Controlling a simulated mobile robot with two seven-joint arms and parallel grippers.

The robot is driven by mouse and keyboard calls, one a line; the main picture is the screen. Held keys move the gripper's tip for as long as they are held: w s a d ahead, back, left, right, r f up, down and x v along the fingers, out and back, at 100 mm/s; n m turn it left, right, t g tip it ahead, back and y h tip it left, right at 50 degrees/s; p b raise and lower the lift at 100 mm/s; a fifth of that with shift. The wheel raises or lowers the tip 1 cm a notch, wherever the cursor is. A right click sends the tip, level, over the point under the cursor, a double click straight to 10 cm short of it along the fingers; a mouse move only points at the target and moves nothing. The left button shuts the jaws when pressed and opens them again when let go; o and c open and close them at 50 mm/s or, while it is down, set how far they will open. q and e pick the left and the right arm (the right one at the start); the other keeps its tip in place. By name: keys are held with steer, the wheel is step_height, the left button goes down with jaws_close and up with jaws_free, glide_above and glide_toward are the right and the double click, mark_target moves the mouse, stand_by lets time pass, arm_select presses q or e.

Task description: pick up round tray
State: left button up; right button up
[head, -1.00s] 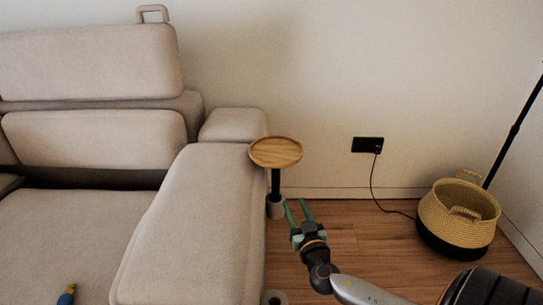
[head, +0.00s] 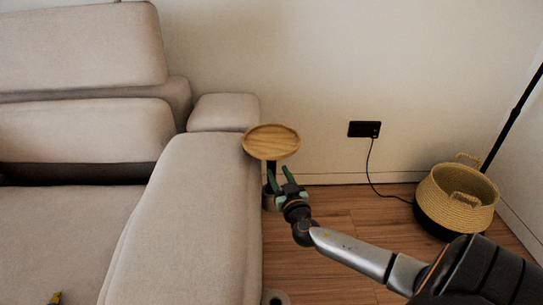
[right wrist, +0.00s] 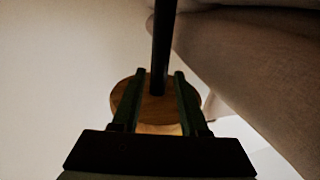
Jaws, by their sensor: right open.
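The round wooden tray (head: 271,143) has a raised rim and sits on top of a dark post beside the sofa's arm. My right gripper (head: 279,176) is open just below and in front of the tray, pointing up at it in the head view. In the right wrist view the tray (right wrist: 128,100) shows behind my right gripper's fingers (right wrist: 160,78). The dark post (right wrist: 163,45) appears between the two fingers there; I cannot tell if they touch it. The fingers look empty. My left gripper is out of view.
The beige sofa (head: 190,220) fills the left, its arm close to the tray. A wall socket (head: 364,129) with a cable, a woven basket (head: 455,200) and a dark lamp pole (head: 515,115) are to the right. A small yellow item (head: 55,298) lies at the lower left.

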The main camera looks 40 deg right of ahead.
mark_target(273, 163)
steer(key=shift+b+x, duration=0.5)
steer(key=shift+x, duration=2.2)
jaws_close()
